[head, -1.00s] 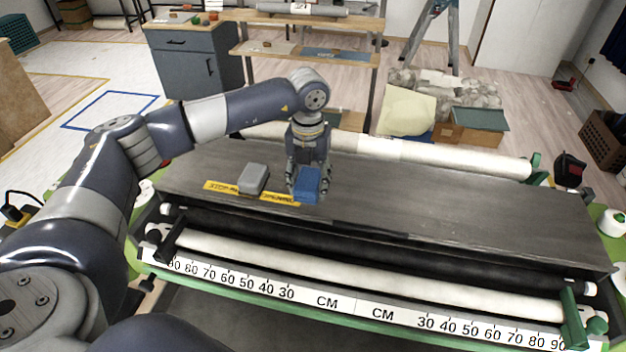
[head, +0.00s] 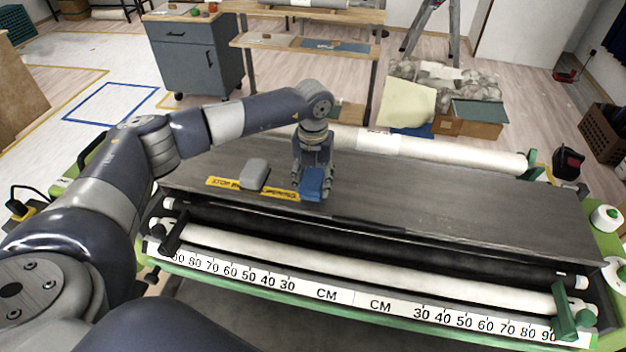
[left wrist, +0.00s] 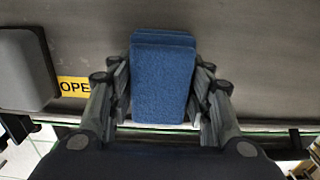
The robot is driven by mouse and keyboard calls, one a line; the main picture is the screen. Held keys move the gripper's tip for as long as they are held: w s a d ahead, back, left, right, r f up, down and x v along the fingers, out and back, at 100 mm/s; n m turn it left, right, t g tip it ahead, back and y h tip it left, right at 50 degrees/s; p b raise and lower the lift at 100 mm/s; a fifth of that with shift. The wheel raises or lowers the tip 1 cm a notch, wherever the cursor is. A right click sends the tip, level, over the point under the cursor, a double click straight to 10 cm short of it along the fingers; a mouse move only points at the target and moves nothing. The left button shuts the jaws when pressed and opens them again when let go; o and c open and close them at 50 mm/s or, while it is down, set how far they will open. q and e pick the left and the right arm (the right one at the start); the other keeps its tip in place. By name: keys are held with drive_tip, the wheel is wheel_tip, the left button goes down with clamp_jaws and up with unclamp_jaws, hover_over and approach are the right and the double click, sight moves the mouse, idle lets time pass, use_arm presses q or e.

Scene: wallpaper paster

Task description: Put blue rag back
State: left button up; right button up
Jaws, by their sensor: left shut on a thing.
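The blue rag (head: 312,184) is a small folded block at the front part of the machine's dark top, beside the yellow label strip. My left gripper (head: 313,180) points down over it and is shut on it. In the left wrist view the blue rag (left wrist: 162,78) sits between the two fingers of my left gripper (left wrist: 162,95), with a finger against each side. I cannot tell whether the rag touches the top. My right gripper is not in view.
A grey block (head: 254,174) lies left of the rag on the dark top (head: 430,205). The yellow label strip (head: 225,183) runs along the front edge. White rollers (head: 380,270) lie in front and behind. The top's right side is clear.

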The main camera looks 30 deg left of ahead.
sight(313, 177)
use_arm(q)
drive_tip(key=shift+f, duration=0.25)
drive_tip(key=o, duration=1.1)
drive_tip(key=shift+r, duration=0.1)
drive_tip(key=shift+r, duration=0.3)
wheel_tip(313, 177, up, 4)
drive_tip(key=b, duration=0.3)
drive_tip(key=shift+w+r, duration=0.15)
drive_tip(key=shift+r, duration=0.05)
wheel_tip(313, 177, up, 6)
drive_tip(key=shift+b, duration=0.45)
